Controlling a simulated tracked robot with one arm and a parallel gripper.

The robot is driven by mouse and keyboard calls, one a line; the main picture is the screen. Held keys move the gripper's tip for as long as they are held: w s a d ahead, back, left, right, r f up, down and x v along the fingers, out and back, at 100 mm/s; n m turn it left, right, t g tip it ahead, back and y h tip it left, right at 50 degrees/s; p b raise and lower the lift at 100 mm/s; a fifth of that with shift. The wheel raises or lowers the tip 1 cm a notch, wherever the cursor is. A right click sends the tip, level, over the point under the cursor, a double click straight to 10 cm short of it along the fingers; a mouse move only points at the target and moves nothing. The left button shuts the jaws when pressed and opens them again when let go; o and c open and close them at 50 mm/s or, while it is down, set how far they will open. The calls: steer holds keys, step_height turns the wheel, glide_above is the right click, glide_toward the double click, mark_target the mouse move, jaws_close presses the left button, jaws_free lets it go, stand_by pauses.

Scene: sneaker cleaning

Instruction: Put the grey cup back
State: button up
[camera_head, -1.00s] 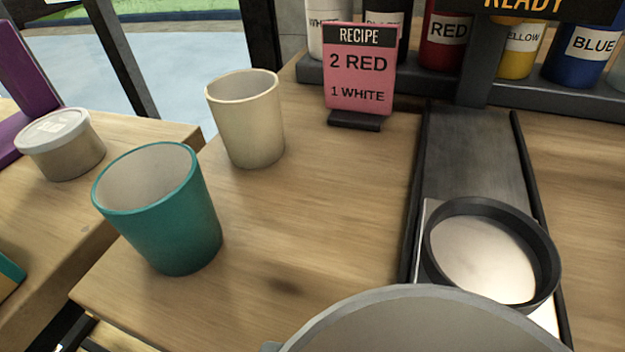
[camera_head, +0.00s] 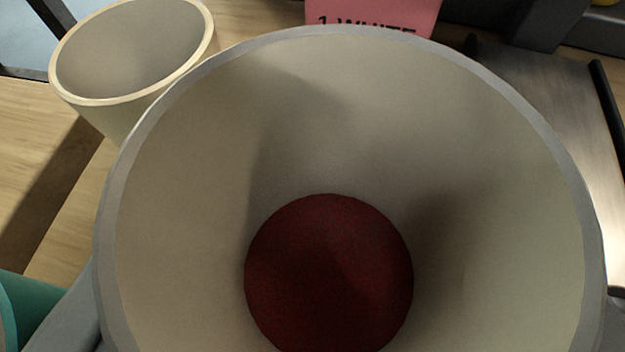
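The grey cup (camera_head: 440,150) fills most of the view, close to the camera, with its wide grey rim facing me. Dark red matter (camera_head: 328,275) lies at its bottom. My gripper (camera_head: 345,312) is shut on the cup; one grey finger shows along its lower left side, and the rest is hidden by the cup or out of frame. The cup's underside is hidden, so I cannot tell whether it touches anything.
A cream cup (camera_head: 125,55) stands close by at upper left. A teal cup (camera_head: 35,315) is cut off at lower left. The pink recipe card (camera_head: 375,15) is behind the grey cup, with the dark metal track (camera_head: 545,90) to the right.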

mark_target(329, 279)
step_height(329, 279, down, 4)
steer(key=shift+r+b, duration=0.15)
steer(key=shift+b, duration=0.45)
steer(key=shift+r, duration=0.1)
steer(key=o, duration=1.1)
steer(key=p+v, duration=0.1)
steer(key=v, duration=1.1)
